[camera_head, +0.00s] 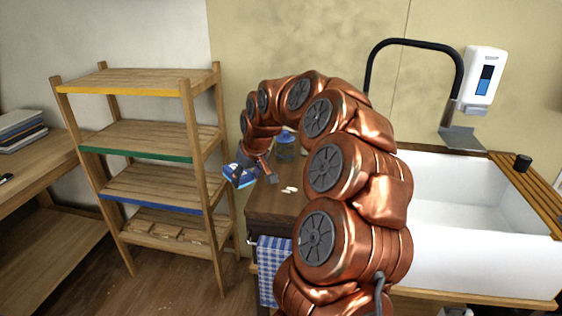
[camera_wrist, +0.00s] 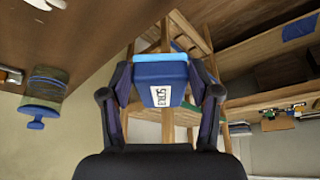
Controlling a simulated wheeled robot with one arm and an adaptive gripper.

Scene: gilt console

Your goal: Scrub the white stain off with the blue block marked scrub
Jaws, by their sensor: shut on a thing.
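My gripper (camera_wrist: 160,95) is shut on a blue block (camera_wrist: 160,80) with a light blue layer on its far side. A white label on the block carries dark letters that I cannot read for certain. In the head view the block (camera_head: 236,178) hangs tilted in the air at the left edge of the dark wooden counter (camera_head: 268,207), apart from the counter top. White marks (camera_head: 289,189), likely the stain, lie on the counter to the right of the block. A white patch (camera_wrist: 45,4) shows at the top left of the wrist view.
A jar with a blue top (camera_head: 285,145) stands on the counter behind the white marks. A wooden shelf rack (camera_head: 150,133) stands to the left, close to the block. A white sink (camera_head: 470,245) is on the right. A checked blue towel (camera_head: 270,262) hangs at the counter's front.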

